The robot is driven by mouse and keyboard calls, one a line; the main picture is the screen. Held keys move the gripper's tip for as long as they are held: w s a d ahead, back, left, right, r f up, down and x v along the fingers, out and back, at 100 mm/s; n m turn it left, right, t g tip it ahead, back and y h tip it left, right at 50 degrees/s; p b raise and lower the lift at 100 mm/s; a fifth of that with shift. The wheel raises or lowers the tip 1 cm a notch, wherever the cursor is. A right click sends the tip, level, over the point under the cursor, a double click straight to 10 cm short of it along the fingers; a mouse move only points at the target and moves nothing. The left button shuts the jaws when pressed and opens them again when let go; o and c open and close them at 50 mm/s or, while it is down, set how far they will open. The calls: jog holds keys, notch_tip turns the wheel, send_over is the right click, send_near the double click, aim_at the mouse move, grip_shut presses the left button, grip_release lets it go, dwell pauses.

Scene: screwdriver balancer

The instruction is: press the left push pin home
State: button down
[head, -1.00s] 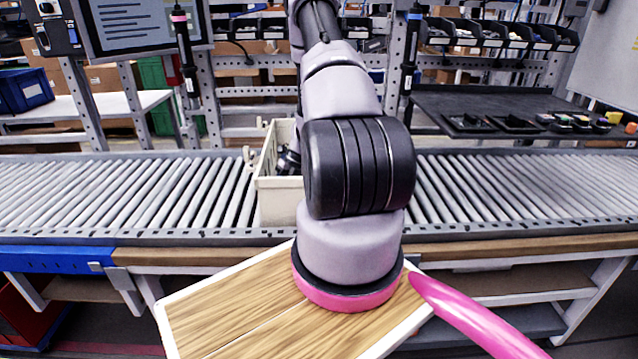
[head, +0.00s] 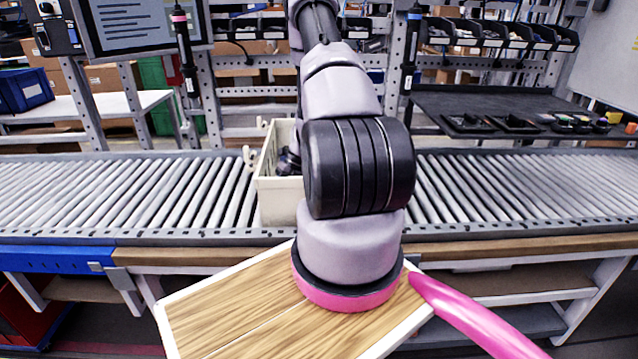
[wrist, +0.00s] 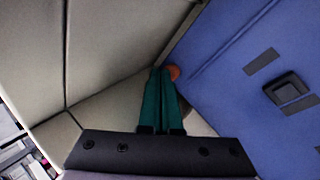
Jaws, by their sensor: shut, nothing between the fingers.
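My gripper (wrist: 161,74) shows in the wrist view as two teal fingers shut together with nothing between them. A small orange rounded thing (wrist: 173,72) sits right at the fingertips, partly behind them; it may be the head of the left push pin. I cannot tell whether the tips touch it. It lies where a beige surface (wrist: 115,45) meets a blue panel (wrist: 225,60). In the head view my arm hides my gripper, and no push pin can be made out there.
In the wrist view the blue panel carries a black square fitting (wrist: 289,91) and dark strips. In the head view a cream bin (head: 280,200) with dark items stands on the roller conveyor (head: 120,195), left of my arm. Dark trays (head: 510,122) stand at the back right.

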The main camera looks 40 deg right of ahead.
jog(key=shift+r, duration=2.55)
notch_tip(320, 180, up, 13)
